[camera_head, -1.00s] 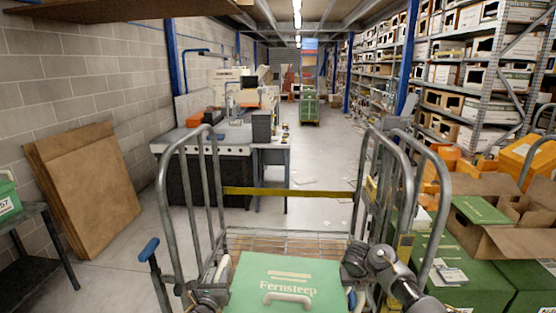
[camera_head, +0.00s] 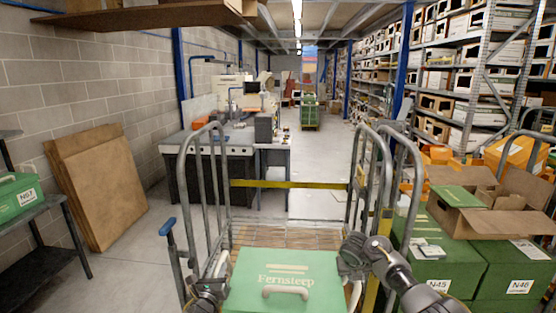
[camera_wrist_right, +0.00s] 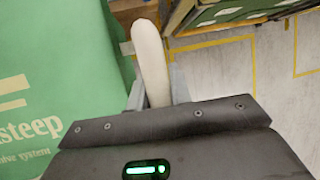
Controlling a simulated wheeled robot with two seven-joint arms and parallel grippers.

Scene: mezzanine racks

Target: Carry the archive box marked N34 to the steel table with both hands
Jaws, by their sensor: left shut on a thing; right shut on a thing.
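A green archive box (camera_head: 285,272) with "Fernsteep" on its lid is in front of me at the bottom of the head view. Its N34 mark is not visible. My left gripper (camera_head: 212,287) is shut at the box's left side; what it grips is mostly hidden. My right gripper (camera_head: 352,262) is at the box's right side. In the right wrist view the right gripper (camera_wrist_right: 152,92) is shut on a pale handle (camera_wrist_right: 149,50) beside the green box (camera_wrist_right: 35,100). A dark metal table (camera_head: 42,212) stands at the left edge.
A roll cage trolley (camera_head: 222,185) with a yellow bar stands just beyond the box. A green box marked N57 (camera_head: 16,198) is on the left table. Flat cardboard (camera_head: 95,185) leans on the wall. Green boxes N45 (camera_head: 432,265) and N46 (camera_head: 510,270) stand right. Floor left is partly clear.

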